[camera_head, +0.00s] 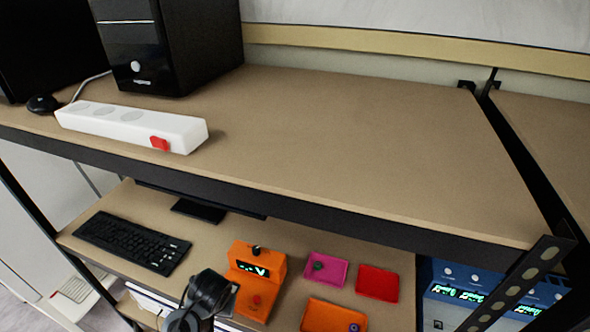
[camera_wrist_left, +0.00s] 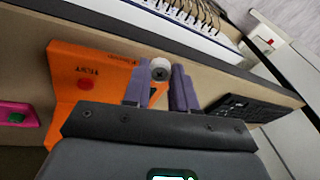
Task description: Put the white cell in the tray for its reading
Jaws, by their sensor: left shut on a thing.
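My left gripper (camera_wrist_left: 160,82) is shut on the white cell (camera_wrist_left: 160,68), a small round piece with a dark centre, held between its two fingertips. In the head view my left arm hangs beside the orange tester (camera_head: 255,280); the cell cannot be made out there. The tester has a lit green display, too small to read, a dark knob on top and a red button. To its right are a magenta tray (camera_head: 340,275) holding a dark green cell (camera_head: 318,266), an empty red tray (camera_head: 377,283), and an orange tray (camera_head: 325,317) holding a dark purplish cell (camera_head: 353,327).
The trays stand on a lower shelf, under the front edge of an upper shelf (camera_head: 330,140). A keyboard (camera_head: 132,241) lies left of the tester. A white power strip (camera_head: 130,127) and black computer (camera_head: 170,45) stand above. Blue units (camera_head: 490,290) are at right.

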